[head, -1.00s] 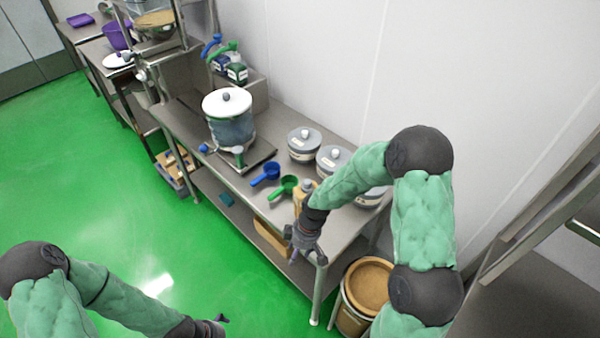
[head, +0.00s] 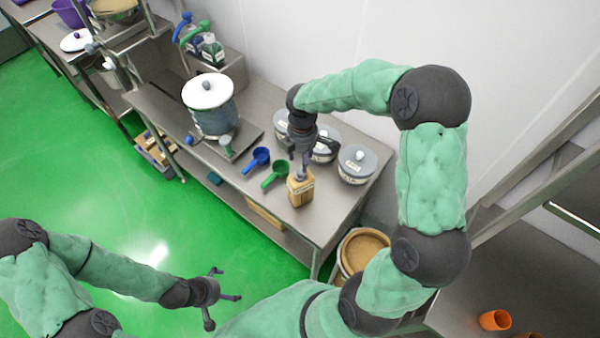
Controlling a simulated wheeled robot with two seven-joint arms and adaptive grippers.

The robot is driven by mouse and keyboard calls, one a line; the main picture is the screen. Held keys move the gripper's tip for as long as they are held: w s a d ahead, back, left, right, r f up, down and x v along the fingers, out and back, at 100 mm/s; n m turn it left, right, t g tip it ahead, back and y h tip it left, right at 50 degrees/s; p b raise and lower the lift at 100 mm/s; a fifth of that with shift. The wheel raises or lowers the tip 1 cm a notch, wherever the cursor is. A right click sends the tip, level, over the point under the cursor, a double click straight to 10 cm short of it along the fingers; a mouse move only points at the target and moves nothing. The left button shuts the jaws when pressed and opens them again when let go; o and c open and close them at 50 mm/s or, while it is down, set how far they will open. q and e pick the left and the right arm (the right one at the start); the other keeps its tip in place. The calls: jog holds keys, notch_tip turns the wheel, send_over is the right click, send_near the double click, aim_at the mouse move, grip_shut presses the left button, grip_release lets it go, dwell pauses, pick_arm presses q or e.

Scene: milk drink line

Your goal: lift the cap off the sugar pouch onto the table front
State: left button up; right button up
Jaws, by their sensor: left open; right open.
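The sugar pouch (head: 300,192) is a tan, upright pouch near the front edge of the steel table (head: 335,217). Its small grey cap (head: 300,173) sits on top. My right gripper (head: 300,165) points down directly over the pouch, open, with its fingertips at the height of the cap. I cannot tell whether the fingers touch the cap. My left gripper (head: 224,298) is open and empty, over the green floor, well away from the table.
A blue scoop (head: 258,159) and a green scoop (head: 276,174) lie left of the pouch. Grey lidded canisters (head: 357,166) stand behind it. A white-lidded dispenser (head: 211,105) stands further left. The table top right of the pouch is bare.

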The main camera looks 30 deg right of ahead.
aim_at(300, 171)
jog(key=shift+w+f, duration=0.1)
jog(key=shift+f, duration=0.7)
jog(key=shift+a+f, duration=0.2)
jog(key=shift+f, duration=2.4)
jog(key=c, duration=0.8)
